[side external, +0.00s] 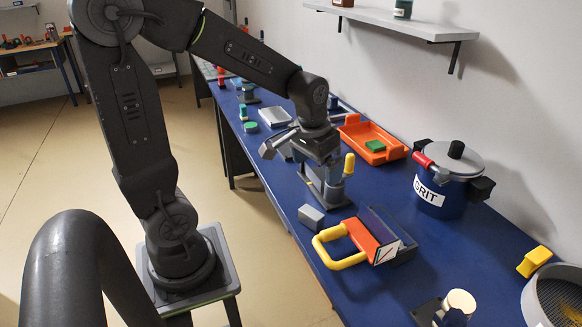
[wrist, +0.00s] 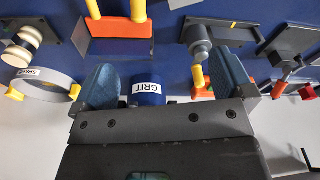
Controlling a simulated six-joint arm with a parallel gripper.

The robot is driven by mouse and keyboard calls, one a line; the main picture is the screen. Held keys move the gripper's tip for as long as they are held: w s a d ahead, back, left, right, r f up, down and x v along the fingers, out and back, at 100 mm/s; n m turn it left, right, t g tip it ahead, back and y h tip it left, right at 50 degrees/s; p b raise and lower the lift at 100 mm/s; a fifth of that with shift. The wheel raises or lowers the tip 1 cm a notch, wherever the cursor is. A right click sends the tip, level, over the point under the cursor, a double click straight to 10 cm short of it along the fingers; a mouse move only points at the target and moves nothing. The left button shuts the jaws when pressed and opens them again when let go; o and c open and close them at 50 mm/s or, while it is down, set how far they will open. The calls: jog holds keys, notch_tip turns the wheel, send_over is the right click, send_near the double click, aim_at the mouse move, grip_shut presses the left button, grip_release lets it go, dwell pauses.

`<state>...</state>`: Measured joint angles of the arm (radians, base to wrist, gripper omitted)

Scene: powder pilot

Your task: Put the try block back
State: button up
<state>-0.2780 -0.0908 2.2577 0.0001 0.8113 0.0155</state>
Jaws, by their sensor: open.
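No block is marked as the try block, and I cannot tell which it is. A small grey block (side external: 310,217) lies on the blue bench near its front edge. A small green block (side external: 376,146) lies in the orange tray (side external: 357,131) against the wall side. My gripper (wrist: 166,75) is open, with nothing seen between its two blue fingers. In the side external view it is above the bench by a dark clamp-like fixture with a yellow handle (side external: 349,165). My wrist partly hides that fixture.
An orange-faced tool with a yellow handle (side external: 338,247) stands right of the grey block. A blue pot labelled GRIT (side external: 441,193) stands behind. A round sieve (side external: 556,297), a yellow piece (side external: 534,262) and a cream knob (side external: 460,303) are at the right. A shelf (side external: 400,20) overhangs the bench.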

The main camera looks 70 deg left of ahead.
jog(key=s+d+r+m+t, duration=0.3)
jog(key=s+d+r, duration=0.4)
jog(key=s, duration=0.3)
jog(key=shift+s+d+r+t, duration=0.3)
jog(key=shift+d+r+t, duration=0.1)
jog(key=shift+d, duration=0.45)
